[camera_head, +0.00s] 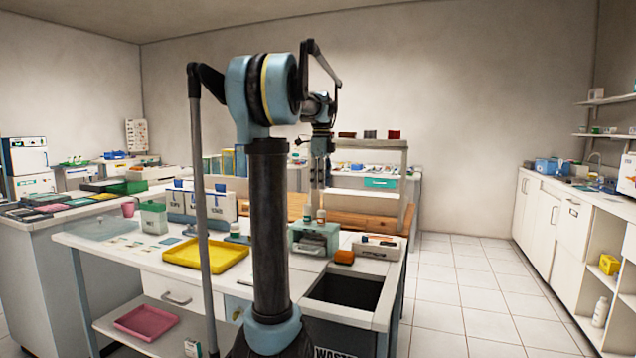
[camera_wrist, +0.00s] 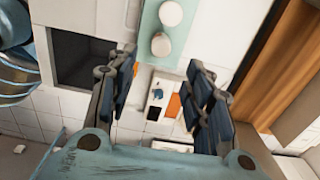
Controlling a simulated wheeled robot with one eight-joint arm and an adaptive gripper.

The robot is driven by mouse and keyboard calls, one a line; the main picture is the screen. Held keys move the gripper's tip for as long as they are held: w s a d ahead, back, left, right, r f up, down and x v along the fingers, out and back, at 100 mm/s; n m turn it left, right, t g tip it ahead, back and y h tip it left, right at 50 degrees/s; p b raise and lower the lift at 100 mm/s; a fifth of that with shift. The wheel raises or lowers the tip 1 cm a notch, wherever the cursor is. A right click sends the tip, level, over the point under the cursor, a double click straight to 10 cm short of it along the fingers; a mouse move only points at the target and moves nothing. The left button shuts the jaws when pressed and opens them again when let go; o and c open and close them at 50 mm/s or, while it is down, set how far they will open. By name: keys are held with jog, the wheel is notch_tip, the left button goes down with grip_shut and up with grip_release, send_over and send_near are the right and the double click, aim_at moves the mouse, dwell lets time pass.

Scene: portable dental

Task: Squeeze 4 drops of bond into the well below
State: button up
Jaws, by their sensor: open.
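Two small white-capped bottles stand side by side on a grey-green stand (camera_head: 316,232); one is the left bottle (camera_head: 307,214), the other the right bottle (camera_head: 320,215). I cannot read which is the bond. From above, in the wrist view, they show as two pale round caps, one cap (camera_wrist: 171,13) near the top edge and the other cap (camera_wrist: 161,44) lower, on the pale green stand top (camera_wrist: 148,65). My gripper (camera_head: 318,186) points down above the bottles, open and empty. In the wrist view its fingers (camera_wrist: 160,66) spread on either side below the lower cap. The well is not distinguishable.
A dark waste opening (camera_head: 345,291) is at the table's front right. A yellow tray (camera_head: 206,262) lies left. A shelf (camera_head: 370,146) stands behind.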

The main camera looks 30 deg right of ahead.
aim_at(321, 211)
notch_tip(321, 211, down, 12)
jog(key=shift+w+d+r, duration=0.1)
jog(key=shift+d, duration=0.05)
dwell(0.4)
jog(key=c, duration=0.7)
jog(key=o, duration=0.5)
dwell(0.3)
jog(key=c, duration=0.5)
